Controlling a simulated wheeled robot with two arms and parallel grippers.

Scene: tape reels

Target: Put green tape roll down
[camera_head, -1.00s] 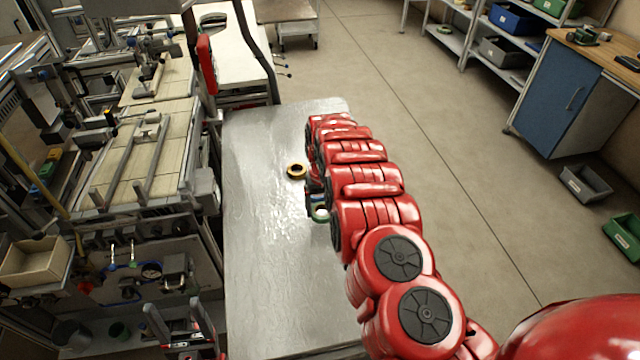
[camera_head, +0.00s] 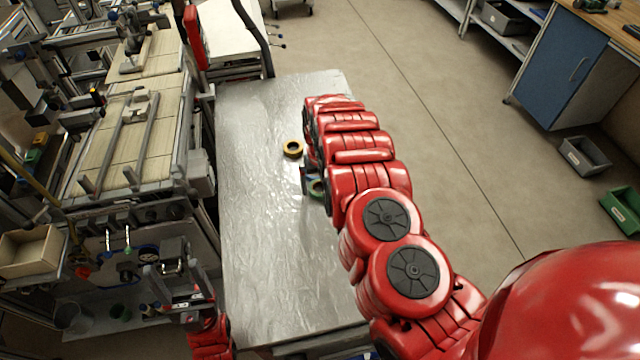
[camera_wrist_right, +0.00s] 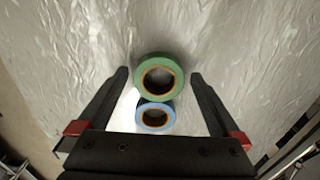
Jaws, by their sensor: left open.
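A green tape roll (camera_wrist_right: 159,77) lies on the metal table (camera_head: 262,250). In the right wrist view it sits between the two fingers of my right gripper (camera_wrist_right: 160,75), with a gap on each side. The gripper is open. A blue tape roll (camera_wrist_right: 155,116) is right beside the green one, closer to the gripper's palm; the green rim partly overlaps it in the picture. My left gripper (camera_head: 173,268) is open and empty, left of the table.
The table's left and front parts are clear. A machine with rails (camera_head: 125,140) stands close along the left side, with an open cardboard box (camera_head: 30,252) below it.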

